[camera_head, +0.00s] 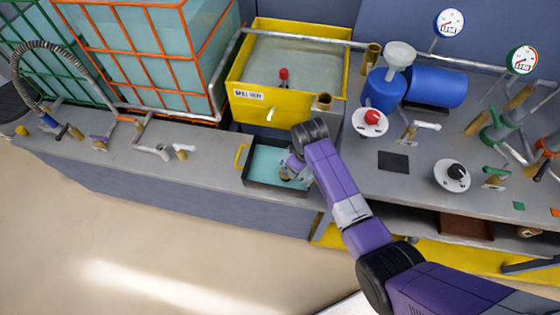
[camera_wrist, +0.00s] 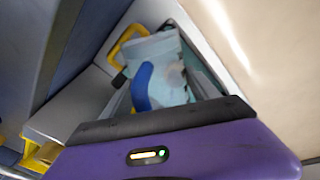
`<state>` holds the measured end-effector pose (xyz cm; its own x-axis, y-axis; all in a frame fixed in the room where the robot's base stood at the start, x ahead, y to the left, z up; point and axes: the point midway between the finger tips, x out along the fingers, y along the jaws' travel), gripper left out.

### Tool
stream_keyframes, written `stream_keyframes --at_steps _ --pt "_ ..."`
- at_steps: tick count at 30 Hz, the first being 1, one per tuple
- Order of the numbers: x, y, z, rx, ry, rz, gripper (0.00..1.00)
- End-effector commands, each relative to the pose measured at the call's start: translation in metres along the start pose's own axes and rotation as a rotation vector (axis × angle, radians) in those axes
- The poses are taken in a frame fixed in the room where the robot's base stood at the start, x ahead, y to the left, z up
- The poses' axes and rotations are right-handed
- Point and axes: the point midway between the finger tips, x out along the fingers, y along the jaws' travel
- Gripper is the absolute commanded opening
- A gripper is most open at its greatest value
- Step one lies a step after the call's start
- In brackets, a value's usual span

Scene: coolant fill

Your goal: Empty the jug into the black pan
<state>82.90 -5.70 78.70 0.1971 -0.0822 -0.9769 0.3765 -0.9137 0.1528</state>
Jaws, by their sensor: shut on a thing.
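The black pan (camera_head: 251,181) sits on the grey bench, with pale teal liquid covering its floor. A yellow loop handle (camera_head: 240,155) stands at its left end. My gripper (camera_head: 290,170) reaches over the right part of the pan. In the wrist view, a pale, see-through jug (camera_wrist: 152,48) with a blue handle (camera_wrist: 142,88) is in front of my gripper, over the pan. My gripper is shut on the jug. In the head view the jug is mostly hidden by my gripper. Its exact tilt and any liquid left in it cannot be told.
A yellow open tank (camera_head: 240,101) with a red knob and a tap stands behind the pan. A caged teal tank (camera_head: 150,55) is at the back left. A blue drum (camera_head: 437,87), a white funnel (camera_head: 400,54) and valves crowd the right. The bench left of the pan has some free room.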

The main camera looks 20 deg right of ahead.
Motion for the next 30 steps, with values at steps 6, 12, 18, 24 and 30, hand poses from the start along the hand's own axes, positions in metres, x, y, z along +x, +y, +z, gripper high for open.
stream_keyframes --at_steps 6,12,18,24,30 --pt "0.0004 0.0001 -0.0023 -0.004 -0.021 0.001 0.00" --pt "0.0014 -0.0002 -0.0031 -0.008 -0.045 0.001 0.00" --pt "0.0022 -0.0002 -0.0050 -0.012 -0.066 0.002 0.00" --pt "0.0032 -0.0006 -0.0061 -0.016 -0.091 0.001 0.00" --pt "0.0038 -0.0003 -0.0078 -0.020 -0.117 0.002 0.00"
